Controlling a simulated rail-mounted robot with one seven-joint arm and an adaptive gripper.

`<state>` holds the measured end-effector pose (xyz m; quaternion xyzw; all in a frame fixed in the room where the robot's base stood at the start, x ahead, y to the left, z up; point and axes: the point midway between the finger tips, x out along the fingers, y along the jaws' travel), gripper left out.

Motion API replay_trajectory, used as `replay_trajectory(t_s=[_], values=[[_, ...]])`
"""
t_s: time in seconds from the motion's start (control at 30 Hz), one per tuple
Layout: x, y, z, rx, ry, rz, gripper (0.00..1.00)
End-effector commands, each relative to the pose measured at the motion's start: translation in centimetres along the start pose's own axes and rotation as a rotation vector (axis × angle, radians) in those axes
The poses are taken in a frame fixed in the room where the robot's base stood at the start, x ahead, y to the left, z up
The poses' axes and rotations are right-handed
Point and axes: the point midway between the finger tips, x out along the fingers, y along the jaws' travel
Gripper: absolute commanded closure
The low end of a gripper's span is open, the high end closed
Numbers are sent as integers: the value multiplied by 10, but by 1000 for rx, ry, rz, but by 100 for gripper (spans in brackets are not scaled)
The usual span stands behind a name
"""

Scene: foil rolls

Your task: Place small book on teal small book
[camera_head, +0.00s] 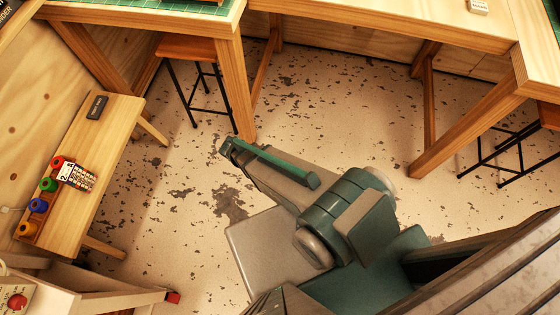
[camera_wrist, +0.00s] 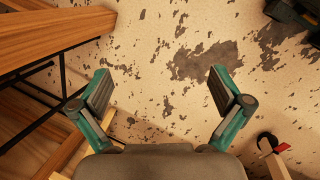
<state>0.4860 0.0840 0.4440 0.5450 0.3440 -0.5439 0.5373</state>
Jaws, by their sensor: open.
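My gripper (camera_wrist: 158,84) is open and empty in the wrist view, with its two fingers apart above bare floor. In the head view my arm reaches over the floor between the tables, and its fingers cannot be made out. No book that is clearly teal shows. A small dark, flat item (camera_head: 96,107) lies on the low wooden bench, and I cannot tell whether it is a book. A small pale labelled item (camera_head: 478,6) lies on the back table, too small to identify. My gripper is apart from both.
The low bench (camera_head: 108,150) at left also holds coloured rolls (camera_head: 48,184) and a patterned labelled item (camera_head: 77,177). Wooden tables (camera_head: 390,22) with green mats stand behind. Stools stand left (camera_head: 190,47) and right. A red-tipped wooden frame (camera_head: 130,297) is at lower left. The middle floor is clear.

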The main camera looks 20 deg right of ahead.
Motion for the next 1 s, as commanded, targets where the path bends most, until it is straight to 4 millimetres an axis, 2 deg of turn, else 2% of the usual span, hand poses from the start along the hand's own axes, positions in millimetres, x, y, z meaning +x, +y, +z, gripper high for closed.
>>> replay_trajectory(t_s=[0.03, 0.13, 0.2, 0.3, 0.4, 0.57, 1.0], values=[[-3, -36, 40, 177, -47, -100, 0], [-11, -103, 93, 535, -160, -297, 0], [-23, -145, 117, 749, -243, -415, 0], [-42, -191, 136, 983, -354, -547, 0], [-57, -219, 145, 1133, -437, -634, 0], [-67, -235, 148, 1225, -493, -687, 0], [-66, -235, 148, 1226, -494, -686, 0]])
